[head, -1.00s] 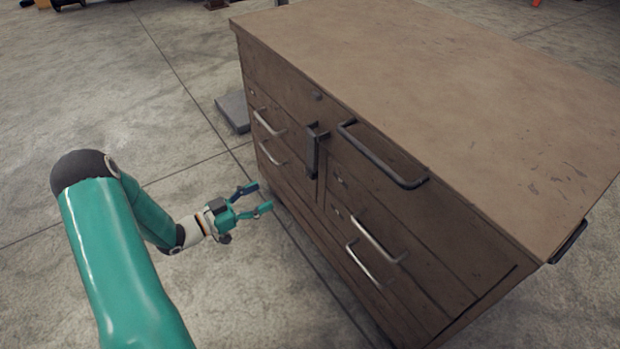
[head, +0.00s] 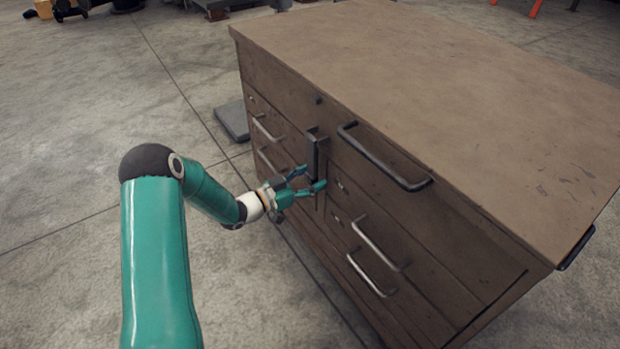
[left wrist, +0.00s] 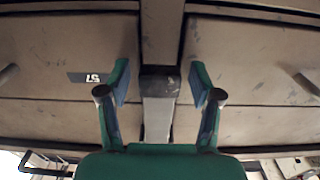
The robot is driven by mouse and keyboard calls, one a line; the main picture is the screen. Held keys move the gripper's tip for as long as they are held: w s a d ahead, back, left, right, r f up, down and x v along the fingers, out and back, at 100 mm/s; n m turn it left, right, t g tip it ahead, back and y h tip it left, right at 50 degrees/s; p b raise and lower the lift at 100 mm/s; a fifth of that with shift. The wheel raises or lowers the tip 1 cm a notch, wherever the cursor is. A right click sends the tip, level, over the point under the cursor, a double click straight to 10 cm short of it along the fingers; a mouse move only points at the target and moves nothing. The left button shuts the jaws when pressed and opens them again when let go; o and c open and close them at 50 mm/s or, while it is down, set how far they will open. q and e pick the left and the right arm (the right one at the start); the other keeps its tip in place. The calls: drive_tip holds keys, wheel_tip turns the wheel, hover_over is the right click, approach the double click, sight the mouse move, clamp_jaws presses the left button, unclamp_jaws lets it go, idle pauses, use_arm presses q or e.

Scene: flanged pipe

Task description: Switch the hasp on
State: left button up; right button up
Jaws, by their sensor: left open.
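The hasp (head: 315,150) is a dark upright bar on the front of the brown wooden cabinet, between the left and right drawer columns. Its lower end is partly hidden by my left gripper (head: 313,178) in the head view. That gripper is open, with its green and blue fingers at the hasp's lower part. In the left wrist view, the grey hasp bar (left wrist: 158,108) lies between the two open fingers (left wrist: 160,84), with a gap on each side. My right gripper is in neither view.
The cabinet top (head: 440,110) is bare. A large dark handle (head: 382,160) sticks out right of the hasp. Thin metal drawer handles (head: 375,243) stand out lower right, and others (head: 268,128) to the left. The concrete floor (head: 80,200) left of the cabinet is mostly clear.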

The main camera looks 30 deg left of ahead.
use_arm(q)
drive_tip(key=shift+w, duration=0.1)
clamp_jaws()
idle(0.3)
